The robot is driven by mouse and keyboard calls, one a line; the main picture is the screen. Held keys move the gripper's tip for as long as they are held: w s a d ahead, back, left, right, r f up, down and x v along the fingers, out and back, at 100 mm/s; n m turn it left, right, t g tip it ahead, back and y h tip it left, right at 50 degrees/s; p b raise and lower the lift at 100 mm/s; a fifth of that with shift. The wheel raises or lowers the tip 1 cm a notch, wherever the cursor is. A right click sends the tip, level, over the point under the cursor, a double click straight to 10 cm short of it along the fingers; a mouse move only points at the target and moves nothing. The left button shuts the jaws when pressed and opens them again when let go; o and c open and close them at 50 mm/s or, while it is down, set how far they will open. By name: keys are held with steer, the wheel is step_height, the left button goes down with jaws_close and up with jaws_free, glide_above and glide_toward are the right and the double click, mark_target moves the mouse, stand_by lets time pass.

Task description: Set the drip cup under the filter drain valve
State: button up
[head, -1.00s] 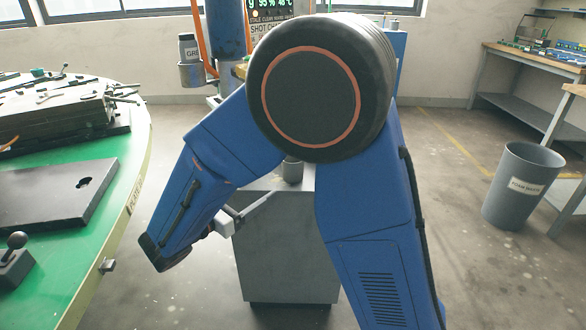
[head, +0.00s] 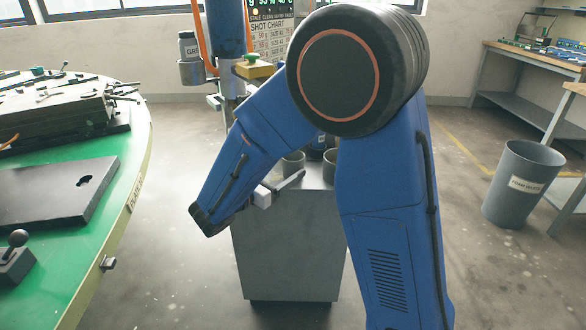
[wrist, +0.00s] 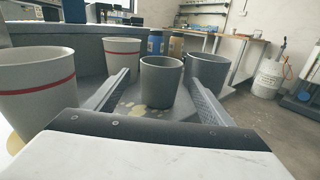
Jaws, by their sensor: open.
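In the wrist view several cups stand on a grey top. A small plain grey cup (wrist: 161,82) stands upright between and beyond the two fingers of my gripper (wrist: 158,76), not gripped. A larger grey cup (wrist: 207,72) is behind the right finger. Two pale cups with a red band (wrist: 122,55) (wrist: 36,85) stand to the left. I cannot tell for sure which is the drip cup. My gripper (head: 284,186) is open beside the grey cabinet's top in the head view. I cannot make out the filter drain valve; my arm hides part of the machine.
The grey cabinet (head: 290,250) bears the cups; pale spots mark its top (wrist: 140,108). A green round table (head: 105,225) is at left, with dark plates on it. A blue column (head: 225,30) stands behind. A grey waste bin (head: 520,190) is at right, with open floor before it.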

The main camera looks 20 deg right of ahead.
mark_target(299, 158)
steer(key=shift+x, duration=2.5)
steer(key=c, duration=1.2)
